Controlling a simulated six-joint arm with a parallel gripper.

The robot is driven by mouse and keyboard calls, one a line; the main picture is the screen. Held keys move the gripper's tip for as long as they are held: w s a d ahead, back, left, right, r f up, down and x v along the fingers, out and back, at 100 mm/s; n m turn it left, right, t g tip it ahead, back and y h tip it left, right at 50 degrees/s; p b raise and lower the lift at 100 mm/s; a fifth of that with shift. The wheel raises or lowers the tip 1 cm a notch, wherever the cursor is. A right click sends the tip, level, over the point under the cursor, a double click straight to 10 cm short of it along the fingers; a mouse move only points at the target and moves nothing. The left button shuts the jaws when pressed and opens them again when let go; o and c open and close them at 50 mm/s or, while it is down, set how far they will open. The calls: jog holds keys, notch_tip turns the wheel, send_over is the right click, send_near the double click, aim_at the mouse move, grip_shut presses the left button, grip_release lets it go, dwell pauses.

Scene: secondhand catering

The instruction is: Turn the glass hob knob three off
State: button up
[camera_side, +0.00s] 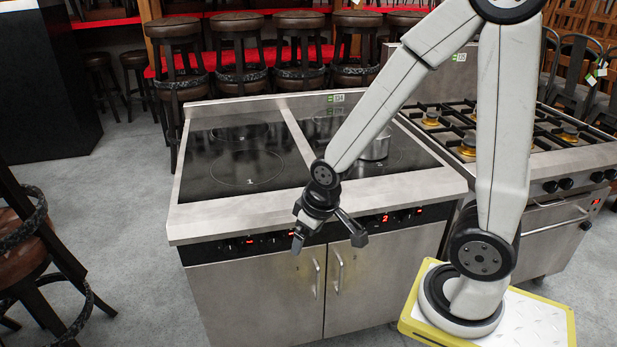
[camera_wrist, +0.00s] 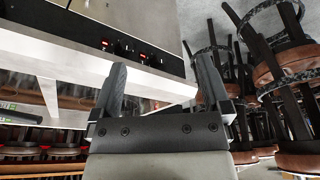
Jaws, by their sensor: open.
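The glass hob (camera_side: 245,165) is a steel-framed unit with a black top. Its dark front panel (camera_side: 330,232) carries small black knobs and red lit displays. A knob (camera_side: 405,216) is right of the right-hand display in the side view. The panel with knobs (camera_wrist: 124,48) and red lights also shows in the wrist view, beyond the fingertips. I cannot tell which knob is number three. My gripper (camera_side: 328,243) is open and empty, pointing down in front of the panel's middle. Its two fingers (camera_wrist: 163,70) are spread apart in the wrist view. Some knobs are hidden behind it.
A steel pot (camera_side: 374,147) stands on the hob's right half, partly behind my arm. Two door handles (camera_side: 338,270) stick out below the panel. A gas range (camera_side: 560,150) stands to the right. Stools (camera_side: 240,50) line the back and left.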

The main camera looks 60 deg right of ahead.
jog(key=w+d+f+m+t+h, duration=0.1)
jog(key=w+d+f+m+t, duration=0.15)
jog(key=d+f, duration=0.6)
jog(key=w+d+f+m+t+h, duration=0.1)
jog(key=w+d+f+m+t, duration=0.15)
jog(key=d+f, duration=0.6)
jog(key=m+t+h, duration=0.5)
jog(key=m+h, duration=0.1)
jog(key=h, duration=0.5)
send_near(373, 225)
jog(key=x, duration=0.2)
jog(key=shift+w+d+r, duration=0.1)
jog(key=shift+d+r, duration=0.05)
jog(key=shift+d, duration=0.1)
jog(key=shift+w, duration=0.1)
jog(key=shift+x, duration=3.85)
